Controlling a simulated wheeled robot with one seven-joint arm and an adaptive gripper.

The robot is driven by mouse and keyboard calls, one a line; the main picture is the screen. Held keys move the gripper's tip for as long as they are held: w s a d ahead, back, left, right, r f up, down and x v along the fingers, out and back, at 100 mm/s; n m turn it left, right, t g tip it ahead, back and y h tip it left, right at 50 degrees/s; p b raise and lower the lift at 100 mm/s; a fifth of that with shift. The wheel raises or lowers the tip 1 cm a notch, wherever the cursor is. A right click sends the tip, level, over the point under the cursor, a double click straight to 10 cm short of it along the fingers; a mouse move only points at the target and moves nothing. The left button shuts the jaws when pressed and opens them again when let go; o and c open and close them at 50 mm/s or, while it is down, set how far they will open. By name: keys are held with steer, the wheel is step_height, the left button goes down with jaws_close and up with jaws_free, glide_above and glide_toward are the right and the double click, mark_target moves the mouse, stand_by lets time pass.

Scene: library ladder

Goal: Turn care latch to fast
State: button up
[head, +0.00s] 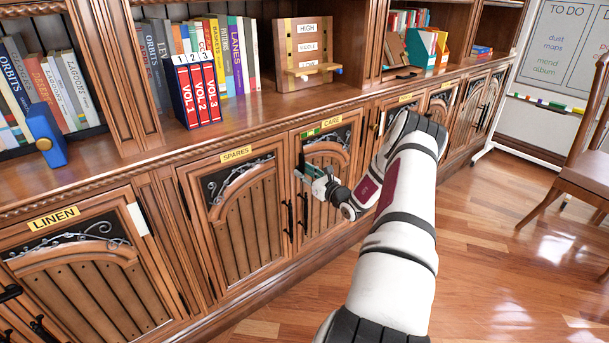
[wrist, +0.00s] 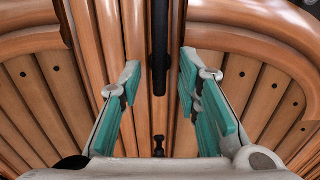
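The care cupboard door (head: 325,200) carries a yellow CARE label (head: 333,121) with a small green strip beside it. My gripper (head: 303,176) is in front of this door, near its left edge. In the wrist view my gripper (wrist: 158,80) is open, its two teal-padded fingers wide apart. A dark upright bar (wrist: 160,45) shows between the fingertips, not gripped; I cannot tell if it touches them. A small black fitting (wrist: 158,138) lies lower on the door seam. I cannot make out the latch's setting. In the head view a black upright handle (head: 304,212) shows below the gripper.
The spares door (head: 240,215) is to the left, with another black handle (head: 287,220) near the seam. The linen door (head: 90,270) is further left. Books and a wooden HIGH board (head: 305,50) stand on the shelf above. A chair (head: 585,170) stands right; open floor lies between.

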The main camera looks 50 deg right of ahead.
steer(key=shift+w, duration=0.1)
jaws_close()
steer(key=shift+n, duration=0.4)
steer(key=n+b, duration=0.1)
steer(key=n, duration=0.2)
steer(key=shift+n, duration=0.3)
steer(key=n+b, duration=0.1)
steer(key=n, duration=0.2)
steer(key=shift+n, duration=0.3)
steer(key=n+b, duration=0.4)
steer(key=n, duration=0.1)
steer(key=shift+f+b, duration=0.1)
steer(key=shift+b, duration=0.2)
steer(key=n+b, duration=0.5)
